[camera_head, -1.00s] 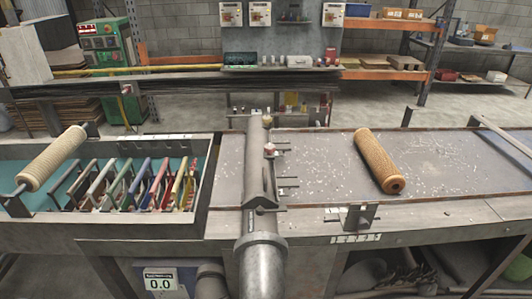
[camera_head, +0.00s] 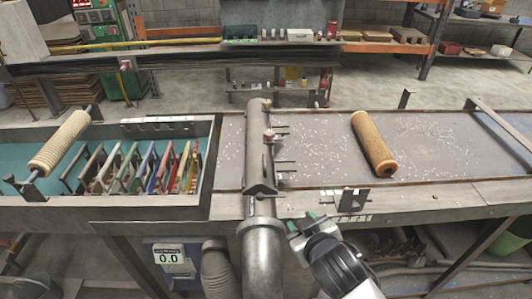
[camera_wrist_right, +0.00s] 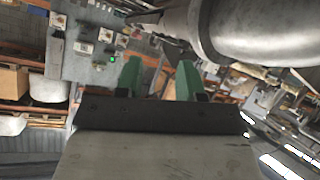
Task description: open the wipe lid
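I cannot make out a wipe lid in either view. A brown mesh tube (camera_head: 373,143) lies on the grey bench tray (camera_head: 430,150), right of the centre. A grey metal pipe fixture (camera_head: 258,155) stands across the bench at the middle. My right gripper (camera_head: 304,226) is low at the bench's front edge, just right of the pipe's lower end. In the right wrist view its two green fingers (camera_wrist_right: 158,78) are apart with nothing between them. A large grey cylinder (camera_wrist_right: 260,28) fills the top right of that view. My left gripper is not in view.
A bin with several coloured racks (camera_head: 140,168) and a pale mesh roll (camera_head: 60,143) is on the left. A display reading 0.0 (camera_head: 169,257) hangs below the bench. A small bracket (camera_head: 352,201) sits on the front edge. The tray right of the tube is mostly clear.

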